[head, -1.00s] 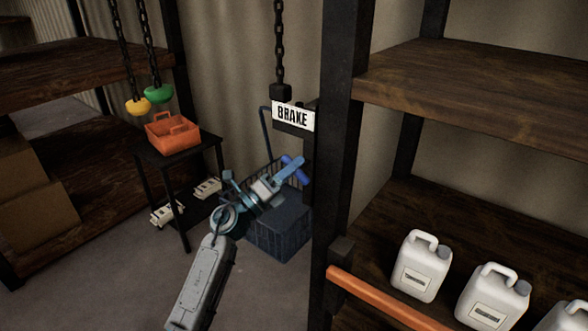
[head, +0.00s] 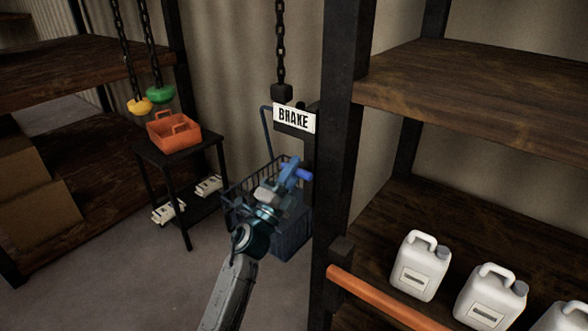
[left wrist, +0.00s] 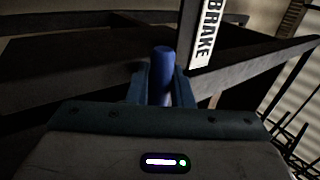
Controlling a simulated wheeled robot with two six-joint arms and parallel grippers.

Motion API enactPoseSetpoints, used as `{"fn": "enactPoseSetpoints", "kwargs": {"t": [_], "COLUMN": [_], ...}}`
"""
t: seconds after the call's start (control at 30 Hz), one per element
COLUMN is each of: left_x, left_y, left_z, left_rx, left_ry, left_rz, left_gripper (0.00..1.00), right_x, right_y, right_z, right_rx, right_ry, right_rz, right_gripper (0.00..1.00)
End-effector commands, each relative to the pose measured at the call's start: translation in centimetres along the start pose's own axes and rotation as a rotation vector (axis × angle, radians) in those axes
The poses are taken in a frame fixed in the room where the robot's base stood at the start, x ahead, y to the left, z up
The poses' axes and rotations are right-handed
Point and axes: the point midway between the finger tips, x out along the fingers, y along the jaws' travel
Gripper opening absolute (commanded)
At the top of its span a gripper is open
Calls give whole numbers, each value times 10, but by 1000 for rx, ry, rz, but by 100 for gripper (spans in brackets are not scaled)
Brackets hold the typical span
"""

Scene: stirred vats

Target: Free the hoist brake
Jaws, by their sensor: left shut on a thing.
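The white BRAKE sign (head: 294,117) hangs on a dark block beside the black shelf post, below a chain; it also shows in the left wrist view (left wrist: 207,36). Below the sign is a blue handle (head: 304,174), which in the left wrist view (left wrist: 163,72) stands as a rounded bar between the fingers. My left gripper (head: 292,172) is shut on the blue handle, with one finger on each side of it in the left wrist view (left wrist: 163,88). The handle's mounting is mostly hidden by the gripper. My right gripper is not in view.
A blue wire basket cart (head: 291,232) stands behind my left arm. A small black table (head: 155,157) holds an orange tote (head: 172,138). White jugs (head: 420,266) stand on the right shelf behind an orange rail (head: 378,297). Yellow (head: 139,105) and green (head: 160,93) knobs hang on chains.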

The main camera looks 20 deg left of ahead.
Motion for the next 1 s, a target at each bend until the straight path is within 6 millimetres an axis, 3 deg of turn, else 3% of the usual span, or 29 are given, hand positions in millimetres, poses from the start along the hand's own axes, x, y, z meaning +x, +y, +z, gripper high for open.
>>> {"fn": "enactPoseSetpoints", "kwargs": {"t": [0.4,0.43,0.5,0.53,0.83,1.0], "left_x": [1,1,1,1,-2,-25], "left_y": [-2,-2,-1,-1,0,4], "left_z": [0,0,0,0,0,0], "left_rx": [-7,-7,-6,-6,-5,-4], "left_ry": [-4,-4,-4,-4,-4,-4], "left_rz": [-3,-3,-2,-2,0,1], "left_gripper": [0,24,38,39,39,39], "right_x": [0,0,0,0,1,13], "right_y": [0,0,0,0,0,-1], "right_z": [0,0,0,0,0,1], "right_rx": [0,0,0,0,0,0], "right_ry": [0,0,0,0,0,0], "right_rz": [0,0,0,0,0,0], "right_gripper": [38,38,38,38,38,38]}}
